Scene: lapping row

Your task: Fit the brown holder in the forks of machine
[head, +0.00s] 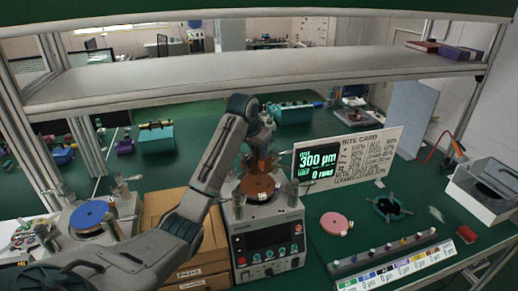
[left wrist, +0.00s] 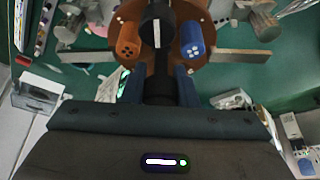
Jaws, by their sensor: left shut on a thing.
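My left gripper (head: 262,158) is above this plate, shut on the brown holder (head: 251,163). The arm hides part of the holder, and I cannot tell whether it touches the forks. In the left wrist view a brown disc (left wrist: 215,42) lies beyond my fingers, with an orange cylinder (left wrist: 129,40), a blue cylinder (left wrist: 192,40) and a grey bar (left wrist: 85,57) across it. My right gripper is out of view.
A second machine with a blue disc (head: 89,213) stands at the left. Cardboard boxes (head: 165,207) stand between the machines. A sign with a screen (head: 345,160), a pink disc (head: 335,223) and a dark ring (head: 388,207) are to the right. A shelf (head: 260,77) spans overhead.

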